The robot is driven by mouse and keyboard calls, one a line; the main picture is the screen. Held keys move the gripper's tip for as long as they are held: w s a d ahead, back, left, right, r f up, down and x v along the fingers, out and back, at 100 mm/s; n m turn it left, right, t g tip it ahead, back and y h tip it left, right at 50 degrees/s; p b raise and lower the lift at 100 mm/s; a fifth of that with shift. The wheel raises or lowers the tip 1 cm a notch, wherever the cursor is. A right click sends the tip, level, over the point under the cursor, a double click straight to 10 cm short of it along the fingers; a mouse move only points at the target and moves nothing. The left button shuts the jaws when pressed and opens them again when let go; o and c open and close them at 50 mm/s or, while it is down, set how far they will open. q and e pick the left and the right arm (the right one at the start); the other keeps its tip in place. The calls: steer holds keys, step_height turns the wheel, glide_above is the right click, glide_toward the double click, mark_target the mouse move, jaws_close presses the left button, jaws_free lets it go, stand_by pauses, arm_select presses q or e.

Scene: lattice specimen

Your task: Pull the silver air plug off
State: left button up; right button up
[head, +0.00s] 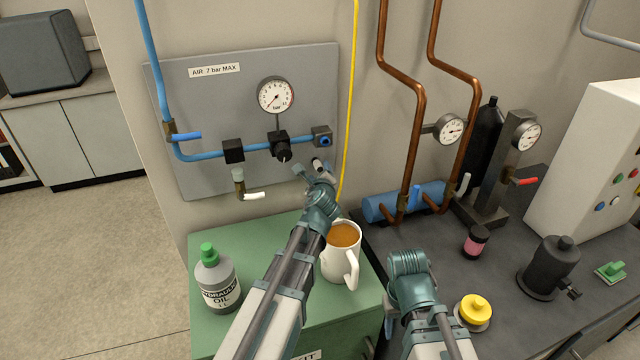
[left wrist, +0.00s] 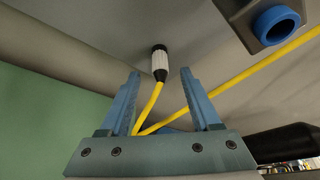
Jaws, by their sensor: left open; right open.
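The silver air plug (left wrist: 160,66), pale with dark ends, is on the end of the yellow hose (left wrist: 152,104) in the left wrist view. It looks apart from the blue-ringed air outlet (left wrist: 278,25), which also shows on the wall panel in the head view (head: 323,138). In the head view the plug (head: 317,163) is small, just below the outlet. My left gripper (head: 310,170) is open, its fingers (left wrist: 160,82) on either side of the hose, with the plug at and just beyond the tips. My right gripper (head: 408,263) is open and empty over the dark bench.
A mug (head: 338,262) of brown drink and an oil bottle (head: 217,280) stand on the green cabinet (head: 265,240) below my left arm. A yellow-topped container (head: 474,311) is right of my right gripper.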

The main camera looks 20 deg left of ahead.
mark_target(319, 169)
arm_select(q)
steer(key=shift+b+x, duration=0.3)
steer(key=shift+x, duration=1.3)
jaws_close()
